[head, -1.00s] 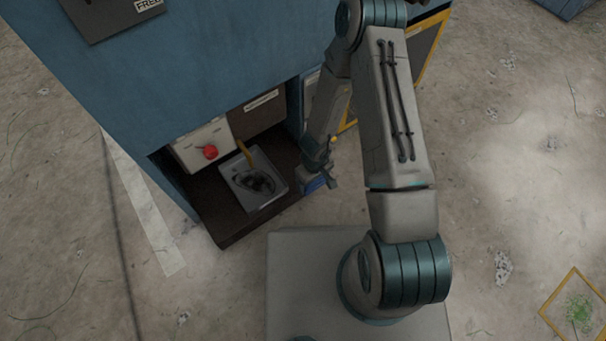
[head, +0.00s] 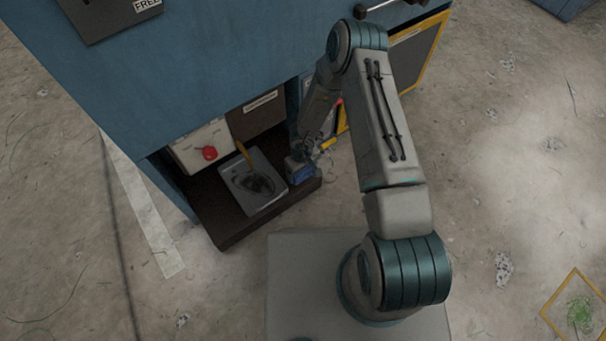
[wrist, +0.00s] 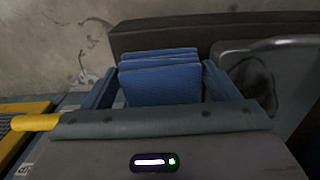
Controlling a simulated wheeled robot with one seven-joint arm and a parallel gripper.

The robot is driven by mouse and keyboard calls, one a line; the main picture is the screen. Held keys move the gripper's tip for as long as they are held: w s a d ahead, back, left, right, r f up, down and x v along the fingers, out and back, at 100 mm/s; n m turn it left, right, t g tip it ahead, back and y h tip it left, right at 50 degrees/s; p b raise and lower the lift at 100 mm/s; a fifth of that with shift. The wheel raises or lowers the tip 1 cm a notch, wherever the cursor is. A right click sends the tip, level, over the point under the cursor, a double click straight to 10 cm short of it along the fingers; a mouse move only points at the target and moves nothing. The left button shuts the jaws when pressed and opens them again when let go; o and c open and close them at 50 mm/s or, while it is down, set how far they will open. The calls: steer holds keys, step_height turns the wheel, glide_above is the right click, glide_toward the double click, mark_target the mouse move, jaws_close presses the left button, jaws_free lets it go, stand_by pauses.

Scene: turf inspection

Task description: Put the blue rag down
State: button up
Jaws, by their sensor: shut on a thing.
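The blue rag (wrist: 160,80) is a folded stack of layers. It sits between the two fingers of my gripper (wrist: 158,88) in the wrist view, and the gripper is shut on it. In the head view the rag (head: 302,173) shows as a small blue patch at the end of my arm. My gripper (head: 301,163) is at the right end of the dark brown shelf (head: 235,235), just right of the grey tray. Whether the rag touches the shelf is hard to tell.
A grey tray (head: 267,205) with a dark stain and a yellow-handled thing (head: 243,152) stands on the shelf close to the left of my gripper. A white box with a red button (head: 209,153) is behind it. The blue cabinet (head: 200,60) rises above.

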step_height(320, 180, down, 3)
steer(key=shift+r+b, duration=0.2)
steer(key=shift+b, duration=0.4)
steer(key=o, duration=0.8)
step_height(320, 180, up, 12)
steer(key=p, duration=0.6)
steer(key=shift+r+p, duration=0.1)
steer(key=shift+p, duration=0.3)
